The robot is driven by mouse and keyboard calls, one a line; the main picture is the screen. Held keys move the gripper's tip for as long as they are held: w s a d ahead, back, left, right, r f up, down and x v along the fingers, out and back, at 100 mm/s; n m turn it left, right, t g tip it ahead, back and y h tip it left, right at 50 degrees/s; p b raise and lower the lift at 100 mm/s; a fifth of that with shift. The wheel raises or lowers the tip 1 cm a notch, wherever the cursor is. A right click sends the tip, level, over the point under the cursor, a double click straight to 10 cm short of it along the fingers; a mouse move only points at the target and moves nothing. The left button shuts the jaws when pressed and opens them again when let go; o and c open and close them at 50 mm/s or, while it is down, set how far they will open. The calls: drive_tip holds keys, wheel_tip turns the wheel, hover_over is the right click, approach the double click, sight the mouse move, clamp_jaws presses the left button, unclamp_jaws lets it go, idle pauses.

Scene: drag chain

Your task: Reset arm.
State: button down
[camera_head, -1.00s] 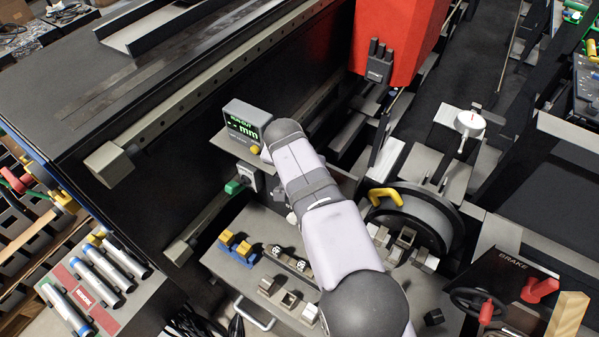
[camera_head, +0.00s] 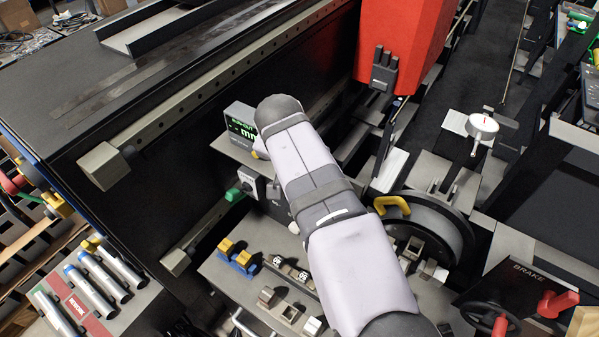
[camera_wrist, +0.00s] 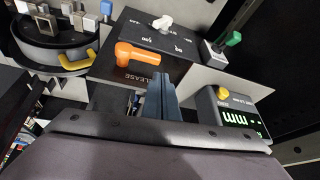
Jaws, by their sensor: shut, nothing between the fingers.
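My gripper (camera_wrist: 165,90) shows at the lower middle of the wrist view, its fingers together with nothing between them. The fingers point toward a dark panel marked RELEASE with an orange handle (camera_wrist: 138,54) just beyond them; I cannot tell how far apart they are. In the head view my arm reaches up and left across the middle of the machine, and the gripper itself is hidden behind it.
A display box marked mm (camera_head: 240,122) stands close to my arm and also shows in the wrist view (camera_wrist: 232,110). A green knob (camera_head: 234,194), a round drum with a yellow handle (camera_head: 393,204) and a red housing (camera_head: 403,40) surround the arm. A dial gauge (camera_head: 482,126) is at right.

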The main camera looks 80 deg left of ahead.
drive_tip(key=shift+m+h, duration=0.5)
drive_tip(key=shift+m, duration=0.2)
drive_tip(key=w+d, duration=0.1)
drive_tip(key=w, duration=0.3)
drive_tip(key=w+d, duration=0.1)
drive_tip(key=w, duration=0.3)
drive_tip(key=w+d, duration=0.2)
drive_tip(key=w, duration=0.2)
drive_tip(key=shift+w+f, duration=0.15)
drive_tip(key=shift+f, duration=0.1)
drive_tip(key=w+d+f+m+h, duration=0.3)
drive_tip(key=w+d+m, duration=0.1)
drive_tip(key=w+d, duration=1.9)
drive_tip(key=d+f+m+g, duration=0.1)
drive_tip(key=d+f+m, duration=0.2)
drive_tip(key=d, duration=2.1)
drive_tip(key=s+d+f+m+g, duration=0.1)
drive_tip(key=s+d+f, duration=0.3)
drive_tip(key=s+d, duration=0.7)
drive_tip(key=shift+d+m+b, duration=0.35)
drive_tip(key=shift+d+m, duration=0.4)
drive_tip(key=shift+m, duration=0.15)
